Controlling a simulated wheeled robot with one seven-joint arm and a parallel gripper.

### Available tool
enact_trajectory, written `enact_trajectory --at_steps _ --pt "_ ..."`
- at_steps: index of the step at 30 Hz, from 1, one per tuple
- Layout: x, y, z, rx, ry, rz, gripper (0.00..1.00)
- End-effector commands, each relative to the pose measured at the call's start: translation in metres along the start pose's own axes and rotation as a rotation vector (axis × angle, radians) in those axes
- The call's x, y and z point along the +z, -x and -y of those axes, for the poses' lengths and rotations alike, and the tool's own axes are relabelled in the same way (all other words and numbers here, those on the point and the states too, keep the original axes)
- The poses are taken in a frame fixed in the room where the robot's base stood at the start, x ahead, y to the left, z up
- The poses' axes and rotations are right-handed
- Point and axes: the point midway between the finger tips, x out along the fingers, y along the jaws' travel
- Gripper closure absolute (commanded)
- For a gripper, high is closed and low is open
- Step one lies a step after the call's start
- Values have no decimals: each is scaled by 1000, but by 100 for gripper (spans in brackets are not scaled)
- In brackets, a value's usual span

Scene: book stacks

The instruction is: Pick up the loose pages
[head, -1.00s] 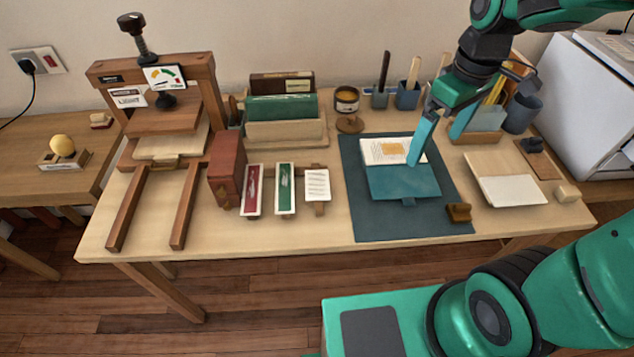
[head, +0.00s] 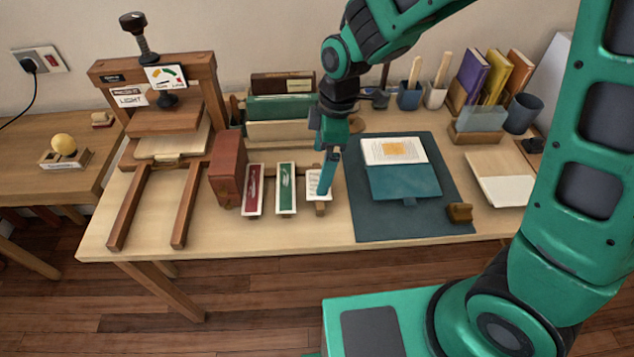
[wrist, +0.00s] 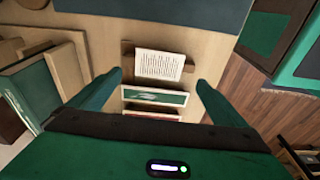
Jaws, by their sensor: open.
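A white printed page or small stack of pages (head: 313,185) rests on a small wooden holder (head: 320,209) near the front middle of the table; I cannot tell how many sheets there are. The printed page also shows in the wrist view (wrist: 159,65), upper middle. My gripper (head: 326,188) is open and points down over it, partly hiding its right side. In the wrist view my gripper's fingers (wrist: 158,82) are spread apart, with the page ahead between them and nothing held.
A green card (head: 286,188), a red card (head: 254,189) and a reddish-brown block (head: 227,170) stand left of the pages. An open teal book (head: 404,182) lies on a dark mat (head: 375,222) to the right. A wooden press (head: 165,120) stands at the left.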

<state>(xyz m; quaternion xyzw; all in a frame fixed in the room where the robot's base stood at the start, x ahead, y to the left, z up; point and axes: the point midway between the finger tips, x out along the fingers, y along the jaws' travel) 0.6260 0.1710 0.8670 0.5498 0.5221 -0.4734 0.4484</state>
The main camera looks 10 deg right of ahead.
Motion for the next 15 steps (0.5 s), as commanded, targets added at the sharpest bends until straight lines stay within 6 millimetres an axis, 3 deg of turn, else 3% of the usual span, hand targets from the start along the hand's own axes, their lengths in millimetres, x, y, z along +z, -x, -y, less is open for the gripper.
enact_trajectory --at_steps 15 --pt "6 -52 -4 0 -2 1 3"
